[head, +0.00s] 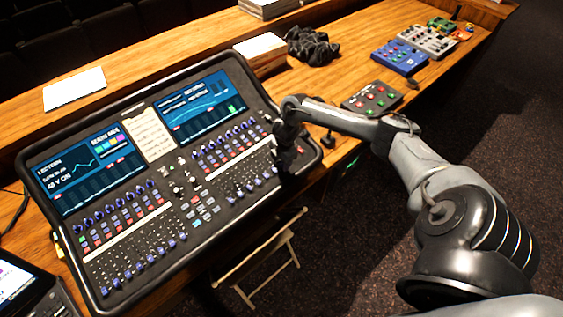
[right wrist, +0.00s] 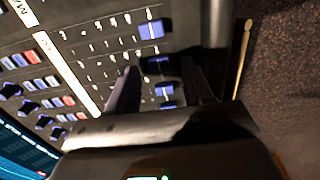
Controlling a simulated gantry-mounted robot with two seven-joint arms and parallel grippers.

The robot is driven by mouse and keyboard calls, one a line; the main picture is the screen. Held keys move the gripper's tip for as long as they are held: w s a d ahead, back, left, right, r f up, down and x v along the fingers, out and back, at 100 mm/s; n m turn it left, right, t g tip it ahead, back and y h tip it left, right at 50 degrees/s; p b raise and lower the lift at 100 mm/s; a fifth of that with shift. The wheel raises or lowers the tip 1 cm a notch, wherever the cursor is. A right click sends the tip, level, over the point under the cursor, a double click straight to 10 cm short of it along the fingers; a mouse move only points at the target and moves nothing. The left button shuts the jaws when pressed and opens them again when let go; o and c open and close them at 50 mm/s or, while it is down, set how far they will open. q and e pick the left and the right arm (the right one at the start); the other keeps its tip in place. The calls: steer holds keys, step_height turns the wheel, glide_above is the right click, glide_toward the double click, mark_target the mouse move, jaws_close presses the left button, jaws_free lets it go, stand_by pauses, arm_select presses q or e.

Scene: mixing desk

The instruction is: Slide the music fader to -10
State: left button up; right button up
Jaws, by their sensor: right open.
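The mixing desk (head: 180,190) lies on the wooden counter, with rows of blue-capped faders along its near side. My right gripper (head: 286,168) is at the right end of the desk, pointing down over the rightmost faders. In the right wrist view the gripper (right wrist: 159,72) is open, its two dark fingers apart. Blue fader caps (right wrist: 165,90) show between the fingers, and I cannot tell whether either finger touches one. Another blue fader cap (right wrist: 151,30) lies beyond the fingertips. The music label and the scale numbers are not readable. My left gripper is not in view.
A small box with coloured buttons (head: 371,97) sits right of the desk, with a blue unit (head: 400,57) and a grey mixer (head: 428,41) farther back. Books (head: 261,50) and black cloth (head: 312,47) stand behind. A folding stool (head: 262,262) is below the counter's front edge.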

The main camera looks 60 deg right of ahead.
steer(key=shift+f, duration=0.4)
jaws_close()
